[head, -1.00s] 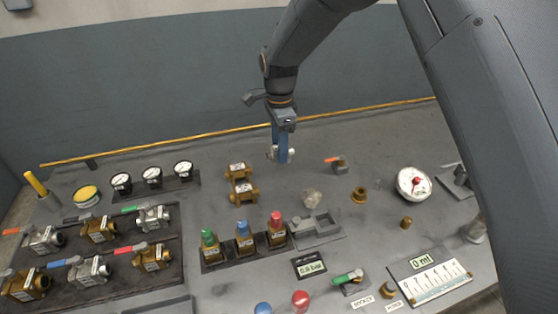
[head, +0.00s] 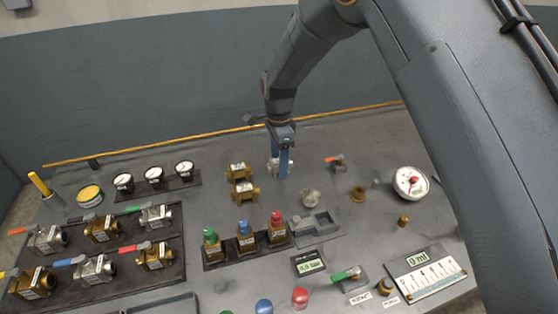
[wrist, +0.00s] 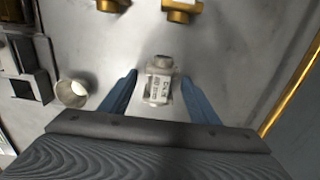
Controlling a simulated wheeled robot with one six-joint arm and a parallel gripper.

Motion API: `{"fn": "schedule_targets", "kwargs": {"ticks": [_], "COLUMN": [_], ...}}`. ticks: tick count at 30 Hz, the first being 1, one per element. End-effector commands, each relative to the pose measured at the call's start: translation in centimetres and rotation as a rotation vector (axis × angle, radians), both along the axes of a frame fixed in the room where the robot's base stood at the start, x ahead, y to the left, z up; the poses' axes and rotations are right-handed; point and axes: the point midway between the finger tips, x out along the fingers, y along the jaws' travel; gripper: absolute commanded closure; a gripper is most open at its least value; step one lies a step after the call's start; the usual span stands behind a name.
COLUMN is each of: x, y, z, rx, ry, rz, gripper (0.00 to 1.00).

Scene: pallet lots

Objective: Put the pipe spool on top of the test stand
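My gripper (head: 279,168) points down at the back of the grey bench top. In the wrist view its blue fingers (wrist: 158,77) stand apart on either side of a small silver labelled fitting (wrist: 159,82), which I take for the pipe spool. Gaps show between it and both fingers. In the head view the fitting (head: 273,163) is partly covered by a finger. A grey fixture with a recess (head: 318,228), perhaps the test stand, lies nearer the front; it also shows at the left of the wrist view (wrist: 33,82).
Two brass labelled fittings (head: 243,190) stand left of my gripper. A silver round cup (head: 311,197) and a brass flanged piece (head: 358,194) stand to the right. A row of capped valves (head: 243,240) lies in front. A yellow strip (head: 215,132) runs along the back edge.

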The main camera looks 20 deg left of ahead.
Motion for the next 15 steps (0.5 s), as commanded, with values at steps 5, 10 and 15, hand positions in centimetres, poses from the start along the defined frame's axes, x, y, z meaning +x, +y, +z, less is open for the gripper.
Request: {"fn": "schedule_targets", "kwargs": {"ticks": [5, 10, 15], "x": [0.0, 0.0, 0.1], "y": [0.0, 0.0, 0.1], "z": [0.0, 0.4, 2.2], "rx": [0.000, 0.001, 0.002], "ry": [0.000, -0.001, -0.002], "rz": [0.000, 0.000, 0.000], "gripper": [0.44, 0.44, 0.44]}}
